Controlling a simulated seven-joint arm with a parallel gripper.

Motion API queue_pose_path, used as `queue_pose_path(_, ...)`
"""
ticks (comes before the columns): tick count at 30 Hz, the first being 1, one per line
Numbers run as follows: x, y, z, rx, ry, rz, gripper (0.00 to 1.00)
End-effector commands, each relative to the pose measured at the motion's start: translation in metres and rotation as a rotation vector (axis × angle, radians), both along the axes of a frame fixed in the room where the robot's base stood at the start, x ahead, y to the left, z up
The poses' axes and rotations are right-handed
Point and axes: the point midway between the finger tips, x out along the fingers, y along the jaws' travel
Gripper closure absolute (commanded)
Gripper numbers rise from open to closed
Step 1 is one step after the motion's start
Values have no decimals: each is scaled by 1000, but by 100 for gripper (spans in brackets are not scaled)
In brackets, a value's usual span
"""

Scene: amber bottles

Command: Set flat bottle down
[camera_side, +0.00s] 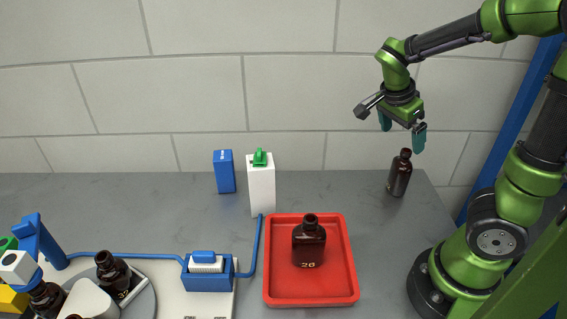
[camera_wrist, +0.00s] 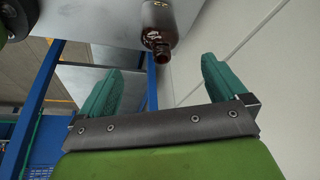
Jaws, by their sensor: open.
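A dark amber flat bottle (camera_side: 308,248) marked "20" stands upright in the red tray (camera_side: 268,290). Another amber bottle (camera_side: 399,176) stands near the back right corner of the grey table; it also shows in the wrist view (camera_wrist: 158,20), neck toward my gripper. My gripper (camera_side: 402,130) is open and empty, with teal fingers, above this corner bottle and apart from it. In the wrist view, my gripper's fingers (camera_wrist: 162,66) are spread with nothing between them.
A white carton with a green cap (camera_side: 261,185) and a blue box (camera_side: 224,171) stand behind the tray. A white station with a blue holder (camera_side: 208,274) and more amber bottles (camera_side: 112,270) is at the left. The table between tray and corner bottle is clear.

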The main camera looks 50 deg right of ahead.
Motion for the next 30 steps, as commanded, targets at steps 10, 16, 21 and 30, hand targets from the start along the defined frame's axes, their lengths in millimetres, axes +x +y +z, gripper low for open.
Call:
queue_pose_path(10, 5, 108, 32, 257, -223, 782, 1)
queue_pose_path(16, -3, 172, 63, 157, -386, 1329, 1)
queue_pose_path(21, -9, 195, 74, 50, -437, 1549, 1)
queue_pose_path(30, -10, 199, 75, 30, -442, 1591, 1)
